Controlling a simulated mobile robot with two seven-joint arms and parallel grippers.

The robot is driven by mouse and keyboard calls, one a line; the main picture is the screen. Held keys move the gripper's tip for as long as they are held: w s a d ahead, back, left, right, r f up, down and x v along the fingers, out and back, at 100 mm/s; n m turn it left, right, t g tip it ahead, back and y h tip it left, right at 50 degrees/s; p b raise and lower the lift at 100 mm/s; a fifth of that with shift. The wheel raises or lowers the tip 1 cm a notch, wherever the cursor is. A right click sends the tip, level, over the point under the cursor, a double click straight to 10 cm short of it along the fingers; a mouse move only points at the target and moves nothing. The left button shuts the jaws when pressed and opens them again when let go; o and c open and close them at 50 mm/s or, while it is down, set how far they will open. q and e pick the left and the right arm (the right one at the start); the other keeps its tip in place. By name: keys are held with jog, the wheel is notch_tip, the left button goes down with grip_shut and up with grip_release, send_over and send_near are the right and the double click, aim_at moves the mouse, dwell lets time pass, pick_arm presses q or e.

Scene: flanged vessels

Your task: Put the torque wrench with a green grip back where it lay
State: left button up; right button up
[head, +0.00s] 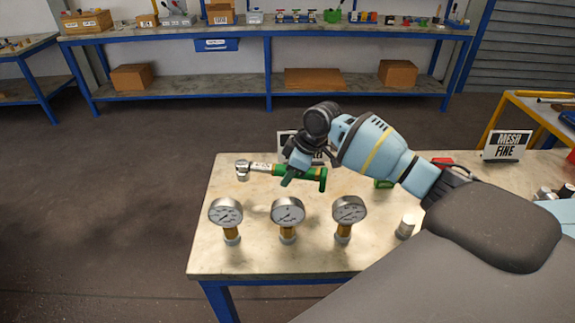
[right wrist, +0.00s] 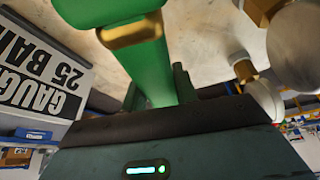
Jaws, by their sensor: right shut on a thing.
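The torque wrench with a green grip (head: 283,170) is held over the worktable (head: 215,258), its silver head (head: 243,170) pointing left. My right gripper (head: 303,168) is shut on its green grip, partly hiding it. In the right wrist view the green grip (right wrist: 150,65) rises between the fingers of my right gripper (right wrist: 158,95). From these views I cannot tell how high the wrench is above the table. My left gripper is not in view.
Three pressure gauges (head: 288,211) stand in front of the wrench. A "GAUGE 25 BAR" sign (right wrist: 42,70) is close to my right gripper. A pale cylinder (head: 407,226) and a "MESH FINE" sign (head: 508,146) stand further right. The table's left edge is clear.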

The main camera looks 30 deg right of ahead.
notch_tip(320, 180, down, 3)
jog(key=shift+f+b, duration=0.2)
jog(key=shift+b, duration=0.1)
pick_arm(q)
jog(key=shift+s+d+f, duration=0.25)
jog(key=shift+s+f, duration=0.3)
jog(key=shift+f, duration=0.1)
pick_arm(e)
jog(key=shift+f, duration=0.85)
pick_arm(q)
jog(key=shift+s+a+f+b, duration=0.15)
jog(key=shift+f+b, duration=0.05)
jog(key=shift+b, duration=0.1)
pick_arm(e)
jog(key=shift+f, duration=0.45)
jog(key=o, duration=1.1)
jog(key=shift+o, duration=0.2)
jog(key=shift+f, duration=0.15)
